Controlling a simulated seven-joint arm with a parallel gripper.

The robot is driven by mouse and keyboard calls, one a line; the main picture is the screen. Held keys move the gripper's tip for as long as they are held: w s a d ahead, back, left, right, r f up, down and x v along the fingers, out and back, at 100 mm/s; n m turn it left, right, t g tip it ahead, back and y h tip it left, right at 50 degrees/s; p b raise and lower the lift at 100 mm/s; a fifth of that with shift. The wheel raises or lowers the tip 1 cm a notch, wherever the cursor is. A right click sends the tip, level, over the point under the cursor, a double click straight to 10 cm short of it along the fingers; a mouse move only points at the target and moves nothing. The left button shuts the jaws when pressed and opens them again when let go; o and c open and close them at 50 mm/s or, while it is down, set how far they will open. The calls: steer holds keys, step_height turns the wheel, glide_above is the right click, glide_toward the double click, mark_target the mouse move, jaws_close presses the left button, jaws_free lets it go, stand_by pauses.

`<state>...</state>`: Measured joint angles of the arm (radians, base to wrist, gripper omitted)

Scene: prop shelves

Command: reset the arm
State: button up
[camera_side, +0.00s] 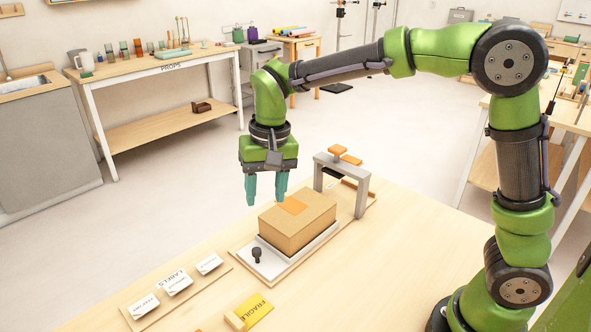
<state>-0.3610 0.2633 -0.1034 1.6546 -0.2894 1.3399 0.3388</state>
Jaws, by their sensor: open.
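My gripper (265,200) is open and empty, with its two teal fingers pointing down. In the picture it hangs just behind and above the left end of a cardboard box (290,228). The right fingertip overlaps the box's top edge in this view; I cannot tell whether it touches. The box sits on a white plate (268,264) on a wooden board on the table.
A grey arch with an orange knob (338,150) stands right of the box. A black knob (256,253) is at the plate's front left. A label board (212,277) and a yellow FRAGILE card (252,312) lie in front. The table's right side (420,240) is clear.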

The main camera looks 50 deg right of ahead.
steer(key=s+d+r+t, duration=0.2)
steer(key=s+d+t, duration=0.1)
steer(key=s, duration=0.5)
steer(key=s+d+r+n+t+y, duration=0.1)
steer(key=s+d+r+t, duration=0.1)
steer(key=s+d, duration=0.4)
steer(key=shift+s+d+r+n+t, duration=0.25)
steer(key=shift+s+t, duration=0.45)
steer(key=shift+s, duration=0.9)
steer(key=shift+a, duration=0.1)
